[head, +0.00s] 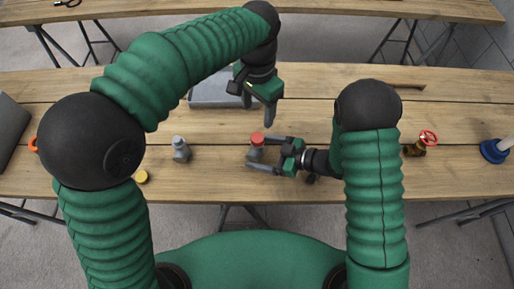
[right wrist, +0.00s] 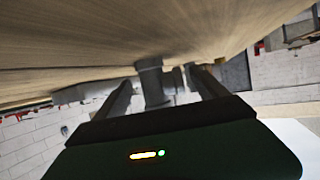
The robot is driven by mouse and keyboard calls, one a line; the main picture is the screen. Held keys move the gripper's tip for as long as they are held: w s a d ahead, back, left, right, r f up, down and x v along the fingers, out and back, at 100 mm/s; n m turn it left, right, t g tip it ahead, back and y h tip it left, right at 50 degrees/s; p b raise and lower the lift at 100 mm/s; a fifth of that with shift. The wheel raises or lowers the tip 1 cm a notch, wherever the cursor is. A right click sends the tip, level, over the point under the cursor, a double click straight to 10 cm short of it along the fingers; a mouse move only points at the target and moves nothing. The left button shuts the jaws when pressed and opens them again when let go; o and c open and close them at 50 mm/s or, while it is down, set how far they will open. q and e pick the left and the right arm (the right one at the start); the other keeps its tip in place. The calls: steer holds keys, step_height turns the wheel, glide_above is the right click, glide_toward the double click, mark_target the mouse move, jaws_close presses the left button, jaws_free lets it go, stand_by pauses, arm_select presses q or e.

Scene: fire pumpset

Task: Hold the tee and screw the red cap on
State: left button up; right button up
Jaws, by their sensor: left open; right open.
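A grey tee (head: 255,154) stands on the wooden table in the middle of the head view, with the red cap (head: 257,138) on its top. My right gripper (head: 262,154) is open, its two fingers on either side of the tee. In the right wrist view the grey tee (right wrist: 153,85) shows between the open fingers (right wrist: 160,92); the red cap is not visible there. My left gripper (head: 258,100) is open and empty, pointing down above the table behind the tee. Contact between the right fingers and the tee cannot be told.
Another grey fitting (head: 180,150) and a yellow cap (head: 142,176) lie to the left. A grey tray (head: 212,98) is behind. A brass valve with a red handwheel (head: 420,144) and a blue plunger-like item (head: 494,150) are at the right. The table's front edge is close.

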steer(key=p+v, duration=0.1)
steer(key=v, duration=1.6)
steer(key=shift+w, duration=0.15)
